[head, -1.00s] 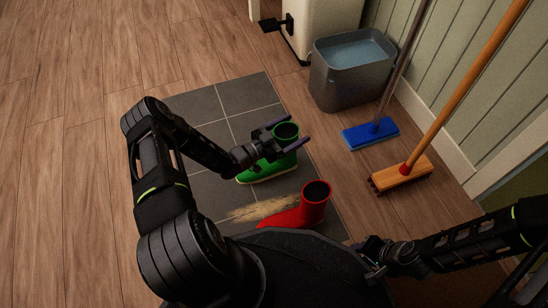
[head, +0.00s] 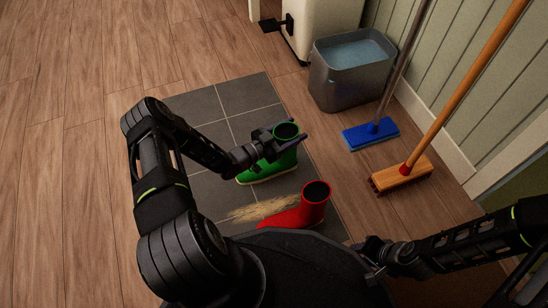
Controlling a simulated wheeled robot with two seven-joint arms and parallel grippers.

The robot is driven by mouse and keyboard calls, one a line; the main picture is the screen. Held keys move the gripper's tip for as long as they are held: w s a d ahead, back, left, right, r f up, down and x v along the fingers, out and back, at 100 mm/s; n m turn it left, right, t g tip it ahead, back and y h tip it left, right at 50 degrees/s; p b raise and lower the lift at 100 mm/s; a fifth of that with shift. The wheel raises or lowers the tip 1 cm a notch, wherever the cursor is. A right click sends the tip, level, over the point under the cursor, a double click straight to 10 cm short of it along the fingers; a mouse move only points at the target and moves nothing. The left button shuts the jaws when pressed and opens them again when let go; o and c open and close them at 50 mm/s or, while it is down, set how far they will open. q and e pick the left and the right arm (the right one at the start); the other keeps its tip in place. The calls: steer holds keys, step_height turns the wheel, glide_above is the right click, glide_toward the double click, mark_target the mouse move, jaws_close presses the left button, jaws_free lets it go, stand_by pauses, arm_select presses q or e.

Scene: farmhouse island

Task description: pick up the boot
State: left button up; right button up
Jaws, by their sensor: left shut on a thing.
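A green boot (head: 284,165) with a pale sole stands upright on the grey tiled patch (head: 195,108). My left gripper (head: 289,141) is shut on the green boot's upper shaft, just below its rim. A red boot (head: 313,205) stands nearer to me on the same tiles, its toe pointing left and partly hidden by my body. My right gripper (head: 369,258) is low at the right, away from both boots. Its fingers are dark and small, so its opening is unclear.
A grey bucket of water (head: 349,85), a blue mop head (head: 371,134) and an orange broom head (head: 401,174) stand along the right wall. A tan smear (head: 262,209) lies beside the red boot. The wooden floor at the left is clear.

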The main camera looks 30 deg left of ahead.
arm_select(q)
jaws_close()
steer(key=shift+r, duration=0.15)
step_height(320, 180, up, 9)
steer(key=p, duration=0.5)
steer(key=shift+r, duration=0.4)
stand_by(1.1)
